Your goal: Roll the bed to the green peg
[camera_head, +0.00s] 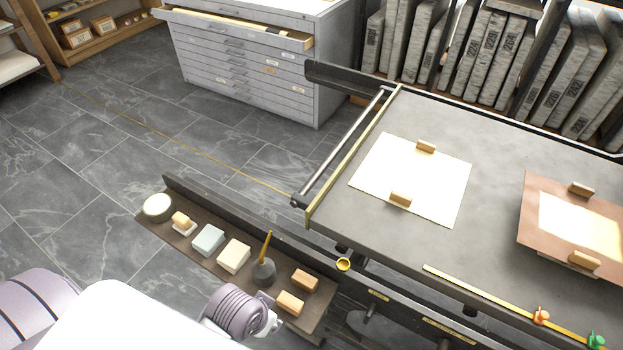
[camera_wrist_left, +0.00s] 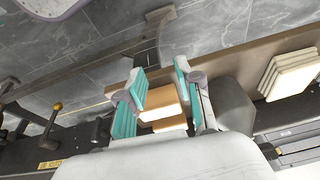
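The bed (camera_head: 490,120) is a flat grey slab on the right of the head view, with a brass-edged left end. The green peg (camera_head: 596,341) stands at the lower right corner, by the end of a yellow strip along the near side. An orange peg (camera_head: 541,317) stands left of it. My left gripper (camera_head: 272,325) is at the bottom of the head view, beside the side tray. In the left wrist view its teal-padded fingers (camera_wrist_left: 160,82) are apart, with tan blocks (camera_wrist_left: 160,103) showing between them; contact cannot be told. My right gripper is not in view.
A pale sheet (camera_head: 420,180) and a brown-bordered sheet (camera_head: 575,220) lie on the bed under small wooden blocks. The side tray (camera_head: 225,262) holds blocks, a round tub and a pot. A brass knob (camera_head: 343,264) sits below the bed. Grey drawers (camera_head: 240,70) stand behind; the left floor is clear.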

